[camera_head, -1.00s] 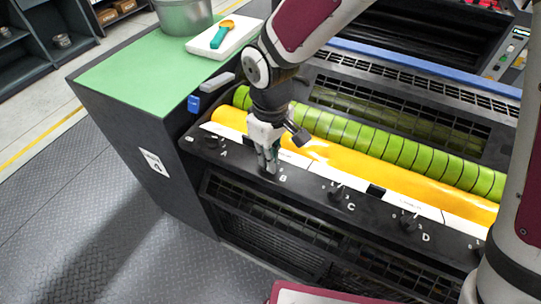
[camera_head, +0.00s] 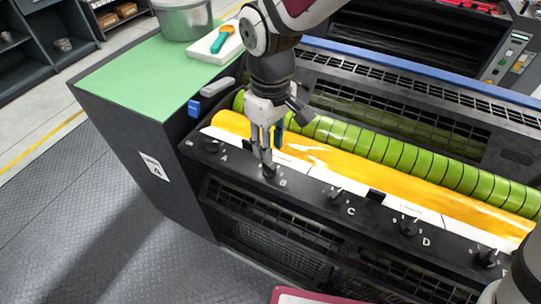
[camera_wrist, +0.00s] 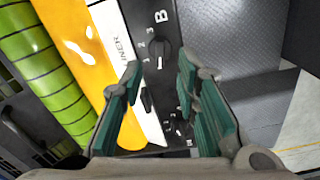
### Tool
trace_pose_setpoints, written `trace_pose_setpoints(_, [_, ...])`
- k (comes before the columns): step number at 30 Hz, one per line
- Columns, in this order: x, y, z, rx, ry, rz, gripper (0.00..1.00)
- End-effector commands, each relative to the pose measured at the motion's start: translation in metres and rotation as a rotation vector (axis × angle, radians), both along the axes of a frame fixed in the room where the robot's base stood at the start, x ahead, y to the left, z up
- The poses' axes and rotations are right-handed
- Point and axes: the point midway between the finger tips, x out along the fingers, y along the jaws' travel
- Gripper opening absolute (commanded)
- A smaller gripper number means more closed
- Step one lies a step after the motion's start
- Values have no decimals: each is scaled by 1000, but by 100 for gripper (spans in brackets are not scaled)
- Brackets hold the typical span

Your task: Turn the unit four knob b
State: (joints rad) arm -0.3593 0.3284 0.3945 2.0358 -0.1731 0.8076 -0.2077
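The unit marked 4 has a black front rail with a row of lettered knobs. Knob B (camera_head: 269,171) is small and black. In the wrist view knob B (camera_wrist: 160,57) lies just beyond my fingertips, roughly in line with the gap between them. Numerals run along its left side; its exact setting is hard to read. My gripper (camera_head: 266,155) is just above knob B, pointing down. In the wrist view my gripper (camera_wrist: 159,68) shows its teal-padded fingers apart with nothing between them. I see no clear contact with the knob.
Knob A (camera_head: 211,146) is to the left; knobs C (camera_head: 335,193) and D (camera_head: 408,227) are to the right. Behind the rail are a yellow roller (camera_head: 340,164) and a green roller (camera_head: 400,155).

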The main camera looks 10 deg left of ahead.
Motion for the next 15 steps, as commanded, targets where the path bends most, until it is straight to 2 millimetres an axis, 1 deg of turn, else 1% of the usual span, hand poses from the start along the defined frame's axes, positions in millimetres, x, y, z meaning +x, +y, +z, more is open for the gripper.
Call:
trace_pose_setpoints(1, [1,0,12,3,-4,-1,29])
trace_pose_setpoints(6, [1,0,41,3,-4,-1,29])
trace_pose_setpoints(10, [0,0,54,0,-1,0,29])
trace_pose_setpoints(15, [0,0,60,1,0,1,29])
